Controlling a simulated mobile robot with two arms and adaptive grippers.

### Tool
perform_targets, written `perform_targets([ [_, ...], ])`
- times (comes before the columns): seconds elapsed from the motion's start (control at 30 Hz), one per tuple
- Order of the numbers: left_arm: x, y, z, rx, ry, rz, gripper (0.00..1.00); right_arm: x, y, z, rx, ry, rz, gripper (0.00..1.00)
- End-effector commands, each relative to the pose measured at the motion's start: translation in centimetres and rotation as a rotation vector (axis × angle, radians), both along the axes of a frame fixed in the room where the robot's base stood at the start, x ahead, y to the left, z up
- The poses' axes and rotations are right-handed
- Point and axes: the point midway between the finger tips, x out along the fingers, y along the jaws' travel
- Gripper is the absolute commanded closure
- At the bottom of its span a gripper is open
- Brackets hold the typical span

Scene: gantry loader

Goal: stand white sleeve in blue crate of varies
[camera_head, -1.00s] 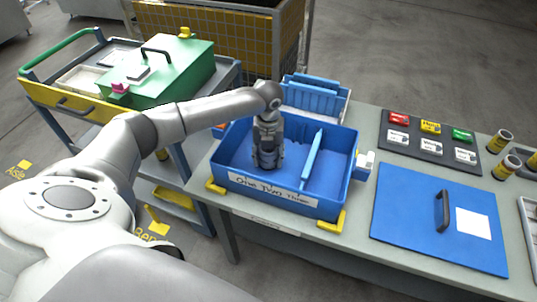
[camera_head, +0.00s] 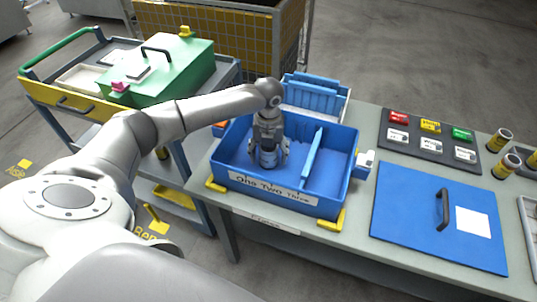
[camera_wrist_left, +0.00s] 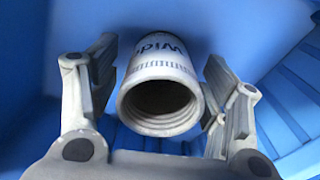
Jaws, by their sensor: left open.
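The white sleeve (camera_wrist_left: 160,88), a hollow ringed tube with dark lettering, shows in the left wrist view with its open end toward the camera. It is inside the blue crate (camera_head: 272,190) and looks upright; its base is hidden. My left gripper (camera_head: 268,163) points down into the crate's left compartment. In the left wrist view its fingers (camera_wrist_left: 158,105) are spread on both sides of the sleeve, with gaps showing. My right gripper is not in view.
A blue divider (camera_head: 312,158) splits the crate. A blue lid (camera_head: 440,215) with a black handle lies to the right. Behind it are coloured label blocks (camera_head: 430,127) and upright sleeves (camera_head: 499,141). A blue rack (camera_head: 315,95) stands behind the crate, a green box (camera_head: 160,70) at left.

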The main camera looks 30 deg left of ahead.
Motion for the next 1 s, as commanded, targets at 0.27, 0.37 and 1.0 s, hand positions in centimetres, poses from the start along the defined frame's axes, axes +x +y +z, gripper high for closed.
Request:
perform_targets([
  [0.27, 0.2, 0.0, 5.6, 0.0, -0.007, -0.001, 0.3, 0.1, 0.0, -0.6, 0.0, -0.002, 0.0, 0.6],
  [0.37, 0.2, 0.0, 7.7, -0.001, -0.006, -0.001, 0.3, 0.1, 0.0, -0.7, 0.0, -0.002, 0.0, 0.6],
  [1.0, 0.1, 0.0, 11.4, 0.0, -0.001, 0.001, 0.3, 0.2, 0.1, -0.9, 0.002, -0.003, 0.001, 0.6],
])
